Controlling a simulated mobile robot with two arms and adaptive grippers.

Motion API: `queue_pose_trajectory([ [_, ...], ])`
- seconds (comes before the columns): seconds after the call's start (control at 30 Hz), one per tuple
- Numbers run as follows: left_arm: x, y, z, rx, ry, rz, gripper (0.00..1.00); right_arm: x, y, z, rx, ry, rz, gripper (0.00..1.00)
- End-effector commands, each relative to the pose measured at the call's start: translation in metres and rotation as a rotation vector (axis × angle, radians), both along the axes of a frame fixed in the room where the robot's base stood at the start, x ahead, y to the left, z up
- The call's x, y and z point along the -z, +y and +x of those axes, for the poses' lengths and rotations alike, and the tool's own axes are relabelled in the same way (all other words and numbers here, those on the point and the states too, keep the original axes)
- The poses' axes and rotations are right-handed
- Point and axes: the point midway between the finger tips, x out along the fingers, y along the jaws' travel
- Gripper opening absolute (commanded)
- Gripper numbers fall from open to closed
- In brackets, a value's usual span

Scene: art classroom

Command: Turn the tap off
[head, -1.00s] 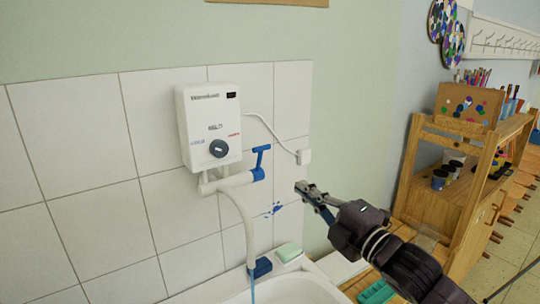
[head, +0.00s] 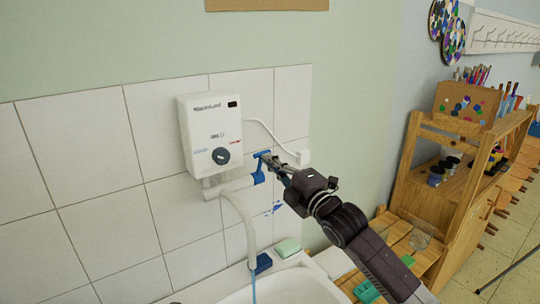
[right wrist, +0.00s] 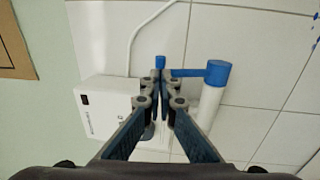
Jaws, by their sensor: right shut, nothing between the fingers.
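The blue tap handle (head: 261,167) sits at the end of the white tap body (head: 232,185) under the white water heater (head: 212,132). A thin blue stream of water (head: 254,288) runs from the spout's blue end (head: 262,263) into the basin. My right gripper (head: 268,158) is shut and empty, with its fingertips at the handle's upper end in the head view. In the right wrist view the shut fingertips (right wrist: 163,76) overlap the blue handle (right wrist: 190,72), which extends to both sides of them. I cannot tell whether they touch it. My left gripper is not in view.
The white sink (head: 285,287) is below, with a green-and-white soap or sponge (head: 287,247) on its rim. A wooden shelf (head: 440,195) stands at the right.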

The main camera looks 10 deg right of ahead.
Motion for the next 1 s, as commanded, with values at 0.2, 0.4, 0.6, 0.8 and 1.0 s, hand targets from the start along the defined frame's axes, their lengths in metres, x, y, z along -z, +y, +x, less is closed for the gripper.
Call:
queue_pose_trajectory([
  [0.2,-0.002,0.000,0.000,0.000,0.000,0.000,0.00,-0.001,0.002,0.004,0.000,-0.001,0.000,0.00],
  [0.4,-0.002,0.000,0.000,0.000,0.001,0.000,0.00,0.000,0.002,0.004,0.000,-0.001,0.000,0.00],
  [0.6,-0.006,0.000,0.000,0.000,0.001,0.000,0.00,-0.012,0.007,0.017,0.001,-0.004,-0.004,0.00],
  [0.8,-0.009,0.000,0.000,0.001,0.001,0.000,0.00,-0.019,0.013,0.033,0.000,-0.002,0.000,0.00],
  [1.0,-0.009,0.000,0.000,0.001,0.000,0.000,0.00,-0.018,0.015,0.035,0.000,-0.001,0.000,0.00],
])
